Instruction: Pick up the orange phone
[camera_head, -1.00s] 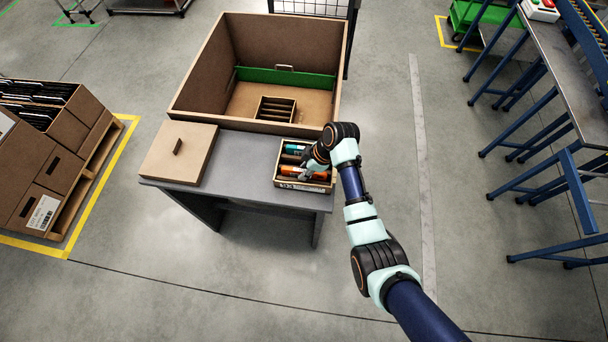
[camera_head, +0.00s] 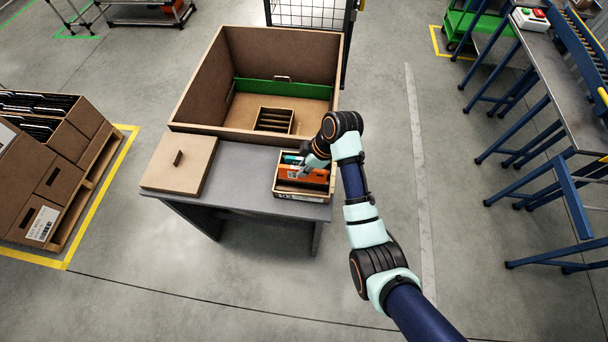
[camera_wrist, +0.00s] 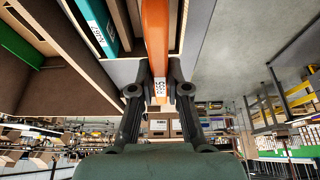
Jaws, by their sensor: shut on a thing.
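The orange phone (camera_head: 310,174) stands on edge at the small carton (camera_head: 301,194) on the grey table, its broad orange face toward the head camera. My gripper (camera_head: 306,166) is above the carton and shut on the orange phone. In the wrist view the phone (camera_wrist: 156,45) runs between the two dark fingers of my gripper (camera_wrist: 158,88), with a white label near its end. A teal phone (camera_head: 291,159) lies in the same carton, and it also shows in the wrist view (camera_wrist: 93,22). Whether the orange phone still touches the carton cannot be told.
A large open carton (camera_head: 200,70) stands behind the table, with a small slotted box (camera_head: 274,119) inside. A brown lid (camera_head: 178,166) lies on the table's left. The grey tabletop (camera_head: 238,175) between is clear. A blue-framed conveyor bench (camera_head: 558,75) is at right.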

